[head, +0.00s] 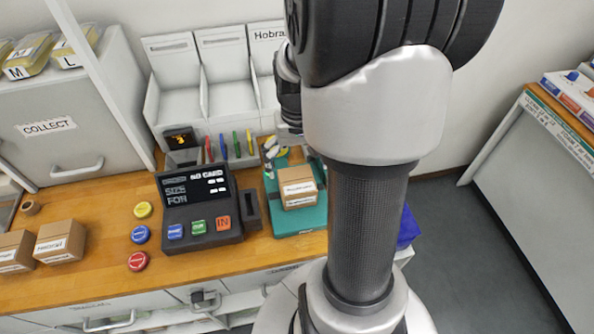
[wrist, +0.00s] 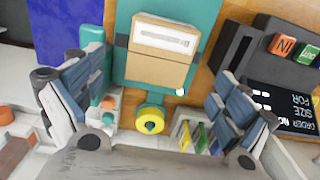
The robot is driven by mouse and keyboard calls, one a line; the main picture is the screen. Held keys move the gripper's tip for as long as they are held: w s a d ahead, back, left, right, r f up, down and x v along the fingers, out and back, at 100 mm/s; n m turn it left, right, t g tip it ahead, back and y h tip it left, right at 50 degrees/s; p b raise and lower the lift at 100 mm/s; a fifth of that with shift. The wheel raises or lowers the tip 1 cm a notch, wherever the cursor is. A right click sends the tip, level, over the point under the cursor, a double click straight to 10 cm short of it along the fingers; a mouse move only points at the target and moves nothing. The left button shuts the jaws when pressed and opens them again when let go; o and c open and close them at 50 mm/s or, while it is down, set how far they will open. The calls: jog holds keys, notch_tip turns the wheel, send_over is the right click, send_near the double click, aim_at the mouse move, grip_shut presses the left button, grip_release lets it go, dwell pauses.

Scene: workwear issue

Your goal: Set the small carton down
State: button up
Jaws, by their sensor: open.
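The small carton (head: 298,190) is a brown box with a white label. It sits upright on a teal mat (head: 300,222) on the wooden counter, right of the black order terminal. In the wrist view the carton (wrist: 160,52) lies on the teal mat (wrist: 198,14), past my fingertips and between their lines. My gripper (wrist: 161,68) is open, with nothing between its fingers. In the head view my arm hides much of the gripper and the mat's right part.
The order terminal (head: 203,208) stands left of the mat, with coloured round buttons (head: 139,234) beside it. More cartons (head: 60,241) stand at the far left. White bins (head: 180,95) and upright pens (head: 237,144) are behind. A blue object (head: 407,228) is at the right.

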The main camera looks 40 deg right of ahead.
jog(key=shift+r, duration=0.95)
jog(key=s+a+r+n+t, duration=0.2)
jog(key=a+r, duration=0.4)
jog(key=a, duration=0.4)
jog(key=s+a+r+n+t, duration=0.2)
jog(key=s+a+r+n, duration=0.2)
jog(key=s+a+r, duration=0.3)
jog(key=a, duration=0.3)
jog(key=shift+s+a+t, duration=0.15)
jog(key=shift+s+t, duration=0.05)
jog(key=shift+t, duration=0.1)
